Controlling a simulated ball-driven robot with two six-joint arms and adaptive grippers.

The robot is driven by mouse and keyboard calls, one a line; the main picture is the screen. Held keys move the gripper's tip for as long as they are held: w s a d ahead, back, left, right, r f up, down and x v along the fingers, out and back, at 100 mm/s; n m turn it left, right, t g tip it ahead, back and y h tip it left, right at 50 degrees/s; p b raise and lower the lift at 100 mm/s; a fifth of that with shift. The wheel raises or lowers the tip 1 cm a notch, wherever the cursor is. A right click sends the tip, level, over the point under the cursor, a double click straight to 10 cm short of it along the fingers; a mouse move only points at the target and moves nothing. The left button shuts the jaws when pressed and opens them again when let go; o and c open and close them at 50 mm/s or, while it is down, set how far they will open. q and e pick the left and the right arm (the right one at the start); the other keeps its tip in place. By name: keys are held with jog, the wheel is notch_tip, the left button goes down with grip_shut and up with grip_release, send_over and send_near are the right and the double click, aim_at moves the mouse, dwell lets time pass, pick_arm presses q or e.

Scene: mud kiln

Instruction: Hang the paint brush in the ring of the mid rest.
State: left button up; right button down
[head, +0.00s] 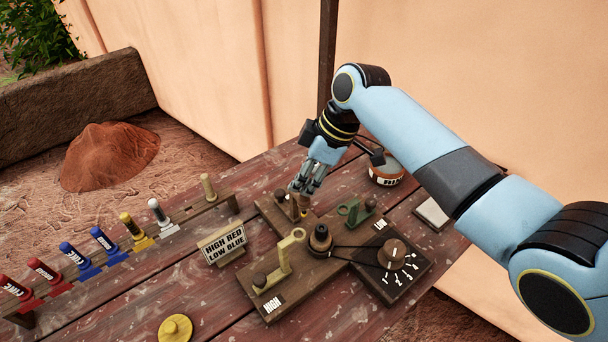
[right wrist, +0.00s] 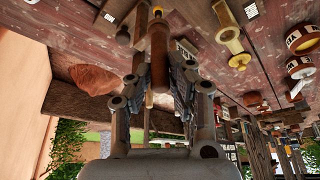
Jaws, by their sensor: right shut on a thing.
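My right gripper (head: 304,184) is over the far left arm of the wooden cross-shaped stand (head: 318,285). It is shut on a brown, rod-like thing, likely the paint brush; in the right wrist view the brush (right wrist: 159,50) lies between the fingers of the gripper (right wrist: 158,75). Below the gripper in the head view, the mid rest is mostly hidden; I cannot tell whether the brush is in its ring. A dark knob (head: 280,194) shows beside the gripper. The cream high rest (head: 289,250) and green low rest (head: 352,210) stand empty. My left gripper is not in view.
A dark spindle (head: 320,239) stands mid-stand, with a numbered dial (head: 392,254) to its right. A sign (head: 222,243) reads "HIGH RED LOW BLUE". A rack of coloured tubes (head: 105,243) is at left, a yellow disc (head: 175,329) in front, a labelled pot (head: 386,171) behind.

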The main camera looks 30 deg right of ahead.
jog(key=c, duration=0.7)
grip_release()
jog(key=shift+o, duration=0.2)
jog(key=shift+r+p, duration=0.7)
jog(key=shift+r, duration=3.1)
